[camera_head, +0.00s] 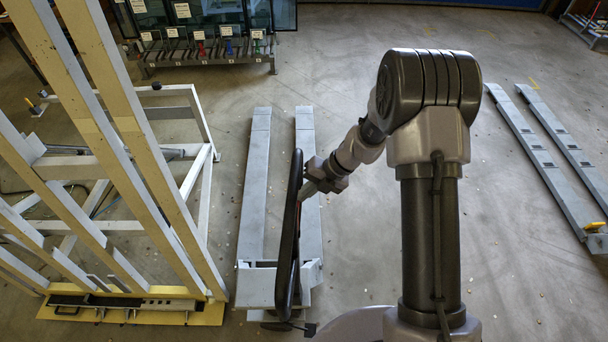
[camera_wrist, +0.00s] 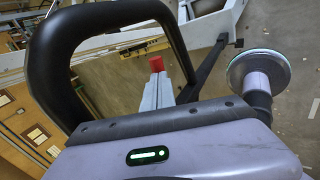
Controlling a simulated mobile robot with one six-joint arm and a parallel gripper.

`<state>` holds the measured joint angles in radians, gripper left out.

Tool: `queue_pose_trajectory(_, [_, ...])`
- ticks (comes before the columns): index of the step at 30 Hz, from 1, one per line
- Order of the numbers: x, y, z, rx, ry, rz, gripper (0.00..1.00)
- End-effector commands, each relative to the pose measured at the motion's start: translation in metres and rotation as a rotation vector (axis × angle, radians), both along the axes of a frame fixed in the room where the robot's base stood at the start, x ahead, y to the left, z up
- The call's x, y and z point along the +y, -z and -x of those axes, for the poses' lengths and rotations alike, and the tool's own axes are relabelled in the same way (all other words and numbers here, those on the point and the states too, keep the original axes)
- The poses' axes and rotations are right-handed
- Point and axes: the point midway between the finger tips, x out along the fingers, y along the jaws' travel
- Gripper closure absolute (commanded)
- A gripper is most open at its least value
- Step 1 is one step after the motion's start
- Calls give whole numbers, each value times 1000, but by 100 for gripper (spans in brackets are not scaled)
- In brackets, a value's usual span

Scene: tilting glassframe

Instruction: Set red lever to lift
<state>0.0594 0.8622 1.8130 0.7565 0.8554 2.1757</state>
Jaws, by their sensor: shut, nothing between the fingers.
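A small red piece, which looks like the red lever (camera_wrist: 157,63), shows through a black loop in the wrist view, at the top of pale grey strips. I cannot tell whether it touches them. Contact with the handle cannot be told.
A large slanted white and wooden frame (camera_head: 188,180) stands close left of the truck. A tool rack (camera_head: 205,55) is at the back. Another pair of grey forks (camera_head: 545,150) lies at the right. The floor between is mostly clear.

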Motion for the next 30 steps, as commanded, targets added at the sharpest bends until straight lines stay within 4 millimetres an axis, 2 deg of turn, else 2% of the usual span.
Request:
queue_pose_trajectory(1, [0, -3, -1, 36, 0, -5, 100])
queue_pose_trajectory(5, [0, 14, -1, 129, -1, -18, 100])
queue_pose_trajectory(13, [0, 35, -1, 129, 0, -18, 100])
queue_pose_trajectory(30, [0, 42, 0, 128, -1, -17, 100])
